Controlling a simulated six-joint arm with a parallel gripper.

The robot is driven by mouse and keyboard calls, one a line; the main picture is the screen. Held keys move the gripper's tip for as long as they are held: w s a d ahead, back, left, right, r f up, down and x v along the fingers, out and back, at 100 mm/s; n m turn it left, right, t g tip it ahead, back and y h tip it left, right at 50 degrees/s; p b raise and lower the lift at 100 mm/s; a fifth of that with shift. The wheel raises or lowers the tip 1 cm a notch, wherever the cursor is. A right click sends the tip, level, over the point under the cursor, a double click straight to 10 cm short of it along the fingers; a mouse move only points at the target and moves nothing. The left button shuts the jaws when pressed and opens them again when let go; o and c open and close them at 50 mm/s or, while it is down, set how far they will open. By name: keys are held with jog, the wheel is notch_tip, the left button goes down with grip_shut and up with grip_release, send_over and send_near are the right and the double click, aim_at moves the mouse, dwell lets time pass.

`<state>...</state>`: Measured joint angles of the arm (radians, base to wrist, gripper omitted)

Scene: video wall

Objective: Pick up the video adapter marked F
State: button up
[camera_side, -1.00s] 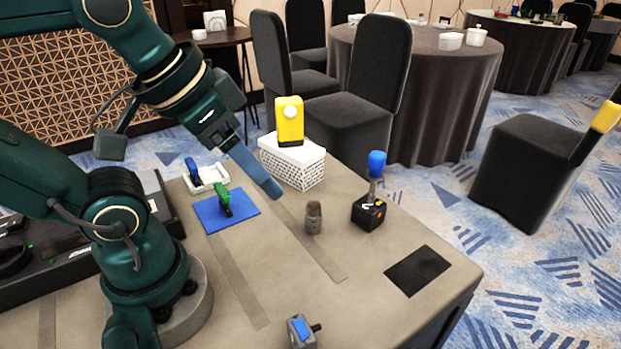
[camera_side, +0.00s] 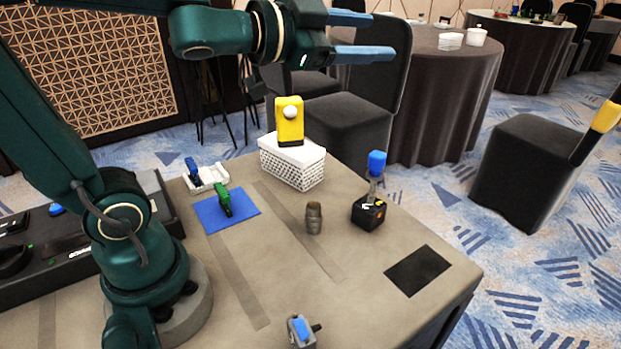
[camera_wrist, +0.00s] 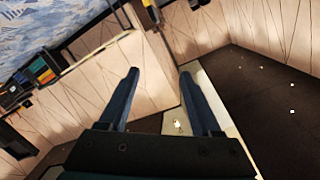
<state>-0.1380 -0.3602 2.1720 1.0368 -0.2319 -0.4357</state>
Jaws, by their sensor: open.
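No letter F can be read on anything in view, so I cannot tell which piece is the video adapter marked F. A small green piece (camera_side: 224,200) stands on a blue mat (camera_side: 211,220). A small blue piece (camera_side: 192,168) sits at a white tray (camera_side: 213,177) behind it. A grey piece with a blue face (camera_side: 301,331) lies at the table's front edge. My gripper (camera_side: 365,35) is open and empty, high above the table, its blue fingers pointing right. In the wrist view its fingers (camera_wrist: 159,73) are apart with nothing between them; no table pieces show there.
A yellow device (camera_side: 289,122) stands on a white basket (camera_side: 304,172). A black box (camera_side: 368,213) carries a blue-topped stick (camera_side: 376,163). A small grey-brown object (camera_side: 313,218) stands mid-table. A dark rectangle (camera_side: 418,271) lies flat at right. A black console (camera_side: 60,255) is at left.

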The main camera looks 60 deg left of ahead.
jog(key=d+f+m+g+h, duration=0.2)
jog(key=d+m+h, duration=0.3)
jog(key=d+h, duration=0.1)
jog(key=m+g+h, duration=0.6)
jog(key=m+g, duration=0.1)
jog(key=g, duration=1)
send_over(295, 318)
jog(key=a, duration=0.3)
notch_tip(295, 318, down, 9)
jog(key=shift+t, duration=0.3)
jog(key=f, duration=1.6)
jog(key=shift+w+f, duration=0.25)
jog(key=shift+x, duration=2.55)
grip_shut()
